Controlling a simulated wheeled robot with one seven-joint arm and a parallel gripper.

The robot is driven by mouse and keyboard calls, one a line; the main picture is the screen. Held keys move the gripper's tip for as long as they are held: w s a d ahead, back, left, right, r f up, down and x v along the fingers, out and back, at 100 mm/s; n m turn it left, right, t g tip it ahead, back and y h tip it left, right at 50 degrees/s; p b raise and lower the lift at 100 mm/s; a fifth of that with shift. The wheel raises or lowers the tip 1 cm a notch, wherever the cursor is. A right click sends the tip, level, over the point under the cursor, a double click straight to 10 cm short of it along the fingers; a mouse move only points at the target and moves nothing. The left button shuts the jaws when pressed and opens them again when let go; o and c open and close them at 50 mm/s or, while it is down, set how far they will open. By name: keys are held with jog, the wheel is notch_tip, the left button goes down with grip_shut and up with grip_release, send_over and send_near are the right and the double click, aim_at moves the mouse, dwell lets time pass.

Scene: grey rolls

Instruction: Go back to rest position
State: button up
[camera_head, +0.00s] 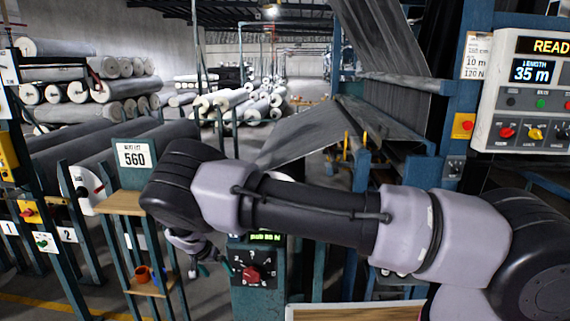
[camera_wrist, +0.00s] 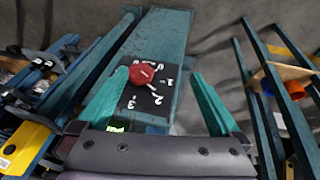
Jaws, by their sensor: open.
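My gripper (camera_wrist: 158,75) is open, its two teal fingers apart with nothing held between them. In the wrist view a red rotary knob (camera_wrist: 142,73) on a black dial plate with white numbers lies ahead, between the finger lines and nearer the left finger. I see no clear contact with it. In the head view my arm reaches across from the right, and my gripper (camera_head: 205,269) hangs low at its left end, partly hidden by the wrist. The knob (camera_head: 252,274) shows to its right on a teal post, below a lit green display (camera_head: 266,237).
A narrow rack with wooden shelves (camera_head: 125,203) stands left of my gripper, with an orange cup (camera_head: 143,274) on its lower shelf. A control box (camera_head: 525,90) reading 35 m hangs at right. Grey rolls (camera_head: 110,88) are stacked behind. A wooden-edged board (camera_head: 355,312) lies at the bottom.

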jog(key=w+d+r+m+g+y, duration=0.1)
jog(key=w+d+r, duration=0.2)
jog(key=d+r, duration=0.6)
jog(key=w+d+r+m+y, duration=0.2)
jog(key=w+d+r, duration=0.15)
jog(key=r, duration=0.95)
jog(key=w+d+r+m+g+y, duration=0.1)
jog(key=w+d+r, duration=0.1)
jog(key=d+r, duration=0.7)
jog(key=s+d+r+t+y, duration=0.1)
jog(key=s+d+r, duration=0.5)
jog(key=d+r, duration=0.4)
jog(key=s+d+r+t+y, duration=0.1)
jog(key=s+d+r, duration=0.6)
jog(key=r, duration=0.6)
jog(key=s+d+r+t, duration=0.1)
jog(key=s+d, duration=0.3)
jog(key=s, duration=0.3)
jog(key=s+d+r+t+h, duration=0.1)
jog(key=s+d+t, duration=0.1)
jog(key=s+d, duration=0.2)
jog(key=s, duration=0.3)
jog(key=shift+d+n+t+h, duration=0.3)
jog(key=shift+n, duration=0.1)
jog(key=shift+r, duration=0.1)
grip_shut()
